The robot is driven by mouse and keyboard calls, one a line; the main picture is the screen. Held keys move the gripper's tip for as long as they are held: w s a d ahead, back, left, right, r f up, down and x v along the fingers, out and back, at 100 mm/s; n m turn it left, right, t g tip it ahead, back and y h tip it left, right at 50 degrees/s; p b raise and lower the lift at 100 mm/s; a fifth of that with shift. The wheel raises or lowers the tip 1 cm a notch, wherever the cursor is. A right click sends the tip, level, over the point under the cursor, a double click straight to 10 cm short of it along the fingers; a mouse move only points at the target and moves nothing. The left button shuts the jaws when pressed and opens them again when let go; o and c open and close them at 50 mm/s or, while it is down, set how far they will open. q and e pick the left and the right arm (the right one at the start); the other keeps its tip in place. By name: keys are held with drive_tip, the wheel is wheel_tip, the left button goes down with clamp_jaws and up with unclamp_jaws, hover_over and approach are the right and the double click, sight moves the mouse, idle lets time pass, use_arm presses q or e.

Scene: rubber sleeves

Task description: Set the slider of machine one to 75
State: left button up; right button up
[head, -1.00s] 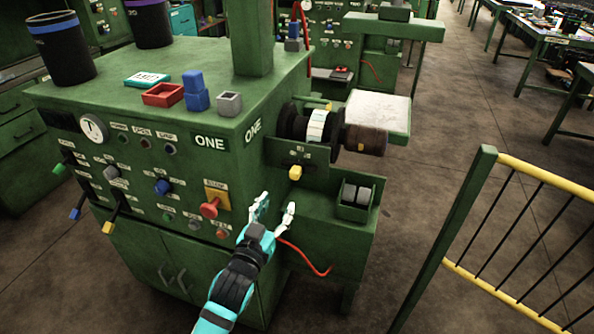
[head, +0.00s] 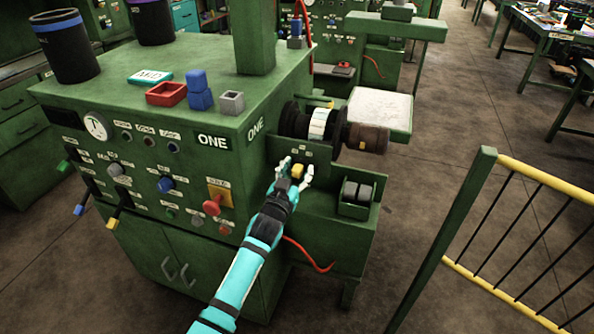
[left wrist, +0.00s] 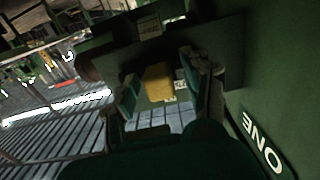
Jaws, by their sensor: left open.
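The green machine one (head: 190,225), marked ONE, stands at the centre left of the head view. The slider's yellow knob (head: 297,171) is on the dark plate (head: 312,155) at its right side, below the roller. My left gripper (head: 296,168) is open with its fingers on either side of the knob. In the left wrist view the yellow knob (left wrist: 158,82) sits between the two open fingers (left wrist: 160,90); I cannot tell if they touch it. The scale marks are too small to read. My right gripper is not in view.
A green box with grey cylinders (head: 357,197) sits just right of my gripper. A black and brown roller (head: 330,128) is above it. A red cable (head: 310,256) hangs below. A yellow-railed fence (head: 545,180) stands at right, with bare floor between.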

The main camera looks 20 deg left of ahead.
use_arm(q)
clamp_jaws()
drive_tip(key=shift+a+p, duration=0.3)
drive_tip(key=shift+a, duration=0.9)
drive_tip(key=shift+c, duration=0.5)
unclamp_jaws()
drive_tip(key=shift+o, duration=0.5)
drive_tip(key=shift+a, duration=0.15)
